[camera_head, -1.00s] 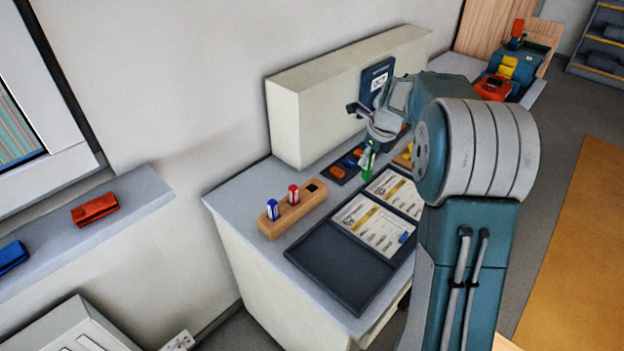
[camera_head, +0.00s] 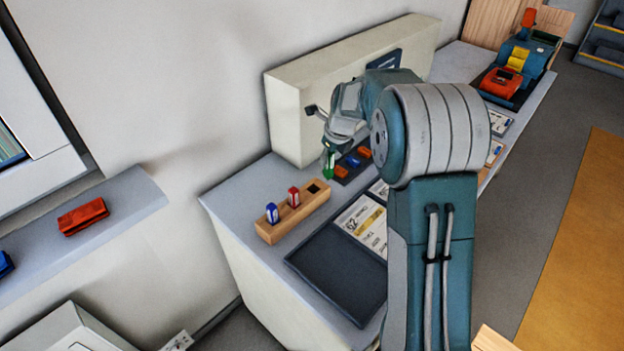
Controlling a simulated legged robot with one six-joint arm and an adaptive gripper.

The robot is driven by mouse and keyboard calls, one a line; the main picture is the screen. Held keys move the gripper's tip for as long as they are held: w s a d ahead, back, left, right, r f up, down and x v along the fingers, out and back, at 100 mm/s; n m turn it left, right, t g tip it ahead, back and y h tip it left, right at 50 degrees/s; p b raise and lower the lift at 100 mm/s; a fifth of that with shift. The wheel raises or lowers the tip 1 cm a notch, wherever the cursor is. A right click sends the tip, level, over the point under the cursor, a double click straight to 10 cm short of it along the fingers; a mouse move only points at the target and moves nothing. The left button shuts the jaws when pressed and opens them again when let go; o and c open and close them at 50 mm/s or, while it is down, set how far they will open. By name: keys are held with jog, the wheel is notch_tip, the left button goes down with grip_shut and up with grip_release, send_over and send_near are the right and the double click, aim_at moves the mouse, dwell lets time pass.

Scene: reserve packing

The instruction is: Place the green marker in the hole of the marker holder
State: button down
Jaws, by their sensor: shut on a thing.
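The marker holder (camera_head: 284,226) is a wooden block on the grey counter. A blue marker (camera_head: 272,213) and a red marker (camera_head: 293,197) stand upright in it. Its dark square hole (camera_head: 314,188) at the right end is empty. My gripper (camera_head: 329,152) is shut on the green marker (camera_head: 329,164). The green marker hangs roughly upright, above and a little right of the empty hole in the picture. Most of the marker's upper part is hidden by the gripper.
A dark tray (camera_head: 338,272) with printed cards (camera_head: 366,228) lies in front of the holder. A small dark tray with orange and blue items (camera_head: 354,162) lies right of the gripper. A tall cream box (camera_head: 285,120) stands behind.

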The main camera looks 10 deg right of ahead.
send_over(309, 186)
notch_tip(309, 186, down, 5)
jog(key=shift+s+d+f, duration=0.15)
jog(key=shift+s+f, duration=0.05)
jog(key=shift+f, duration=0.6)
jog(key=shift+s+d+f, duration=0.15)
jog(key=shift+s+f, duration=0.05)
jog(key=shift+f, duration=0.55)
jog(key=c, duration=0.5)
grip_release()
